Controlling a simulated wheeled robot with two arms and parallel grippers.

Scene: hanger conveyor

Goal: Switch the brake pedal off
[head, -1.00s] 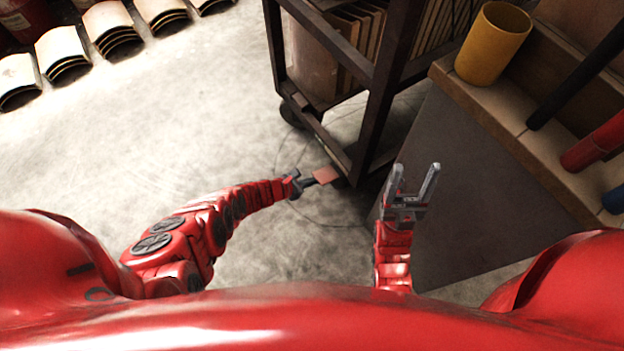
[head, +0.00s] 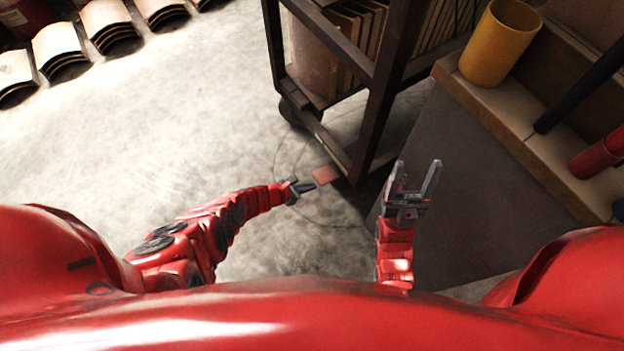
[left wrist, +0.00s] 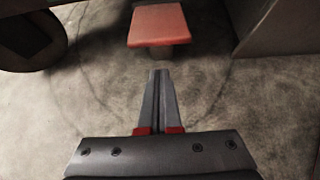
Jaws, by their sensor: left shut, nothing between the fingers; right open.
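The brake pedal is a small flat red plate (head: 324,175) low by the bottom corner of the dark cart. In the left wrist view the pedal (left wrist: 157,24) is at the top centre, with a pale stem under it. My left gripper (head: 310,187) is shut and empty, just short of the pedal at its lower left. In the left wrist view its closed fingertips (left wrist: 159,73) point at the pedal, with a gap of floor showing between them. My right gripper (head: 417,168) is open and empty, pointing up, in front of the grey panel.
The dark cart frame (head: 377,100) stands on a caster wheel (head: 290,112), which also shows in the left wrist view (left wrist: 30,40). A wooden bench (head: 500,120) with a yellow cup (head: 498,45) is at the right. Open concrete floor lies to the left.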

